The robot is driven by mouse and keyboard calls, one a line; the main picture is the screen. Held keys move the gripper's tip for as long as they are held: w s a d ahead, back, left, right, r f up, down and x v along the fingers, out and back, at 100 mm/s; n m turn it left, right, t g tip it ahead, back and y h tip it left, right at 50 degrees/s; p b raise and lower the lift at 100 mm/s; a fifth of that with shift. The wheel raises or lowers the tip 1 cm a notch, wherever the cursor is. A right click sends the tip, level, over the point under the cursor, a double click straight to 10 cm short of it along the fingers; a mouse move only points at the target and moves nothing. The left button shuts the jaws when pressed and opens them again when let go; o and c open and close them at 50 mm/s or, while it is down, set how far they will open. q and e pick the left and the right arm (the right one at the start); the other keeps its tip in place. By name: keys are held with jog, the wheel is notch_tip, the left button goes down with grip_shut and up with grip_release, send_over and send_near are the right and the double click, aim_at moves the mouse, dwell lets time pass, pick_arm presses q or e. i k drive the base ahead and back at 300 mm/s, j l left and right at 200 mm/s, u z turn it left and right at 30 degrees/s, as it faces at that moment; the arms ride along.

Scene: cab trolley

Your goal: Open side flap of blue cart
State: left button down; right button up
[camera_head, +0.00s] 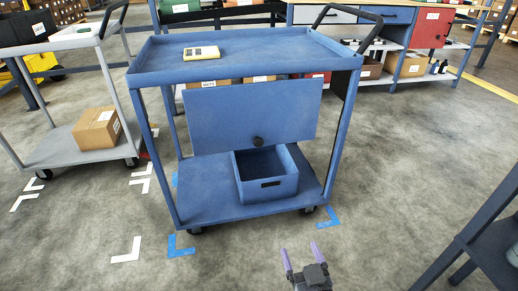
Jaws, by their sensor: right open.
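The blue cart (160,76) stands upright in the middle of the view. I cannot tell the flap's exact angle. An open blue bin (268,188) sits on the cart's lower shelf (200,203), below the flap. My right gripper (300,253) is at the bottom of the view, in front of the cart. Its two purple fingers are apart, with nothing between them, clear of the knob. My left gripper is not in view.
A yellow handheld device (201,52) lies on the cart's top. A grey trolley (55,150) with a cardboard box (97,128) stands left. A dark frame (470,240) stands at right. A workbench (440,30) is behind. Floor before the cart is clear.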

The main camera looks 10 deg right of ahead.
aim_at(221, 119)
jog(key=i, duration=0.95)
